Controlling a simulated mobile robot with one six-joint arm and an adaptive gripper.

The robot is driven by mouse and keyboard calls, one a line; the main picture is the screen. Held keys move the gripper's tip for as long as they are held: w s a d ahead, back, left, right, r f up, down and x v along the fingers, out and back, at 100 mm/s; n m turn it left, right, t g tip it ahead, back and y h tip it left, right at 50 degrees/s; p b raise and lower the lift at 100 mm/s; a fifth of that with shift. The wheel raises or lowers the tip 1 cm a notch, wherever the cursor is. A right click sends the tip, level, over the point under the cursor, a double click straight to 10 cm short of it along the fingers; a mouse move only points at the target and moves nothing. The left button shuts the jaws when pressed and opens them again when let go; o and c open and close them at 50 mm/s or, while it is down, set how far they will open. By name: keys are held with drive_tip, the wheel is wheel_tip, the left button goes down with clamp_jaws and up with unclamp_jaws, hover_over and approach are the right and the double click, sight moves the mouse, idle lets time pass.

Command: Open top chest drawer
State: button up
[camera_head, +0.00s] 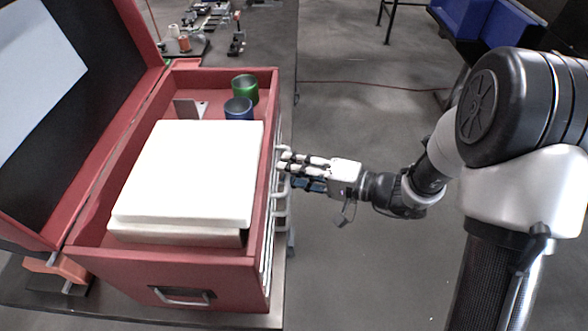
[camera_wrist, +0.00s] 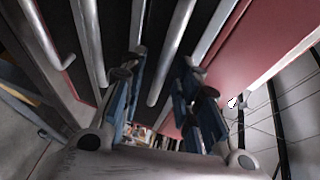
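The red tool chest (camera_head: 170,262) stands on a table with its lid raised. Its drawer fronts (camera_head: 268,235) face right, toward my arm, and look closed, seen at a steep angle. Silver bar handles (camera_head: 279,203) stick out from them. My gripper (camera_head: 284,166) is at the drawer side, its fingertips close to the upper handles. In the wrist view the fingers (camera_wrist: 160,85) are apart, with a bar handle (camera_wrist: 172,45) running between them, past the tips. I cannot tell whether the fingers touch it. More handles show left of it; red chest body (camera_wrist: 245,50) lies at right.
A white box (camera_head: 195,170) fills much of the open top compartment. A green cup (camera_head: 245,88) and a blue cup (camera_head: 238,108) stand at its far end. The floor right of the chest is clear; blue bins (camera_head: 470,18) are at the back right.

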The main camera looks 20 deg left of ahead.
drive_tip(key=shift+c, duration=0.5)
clamp_jaws()
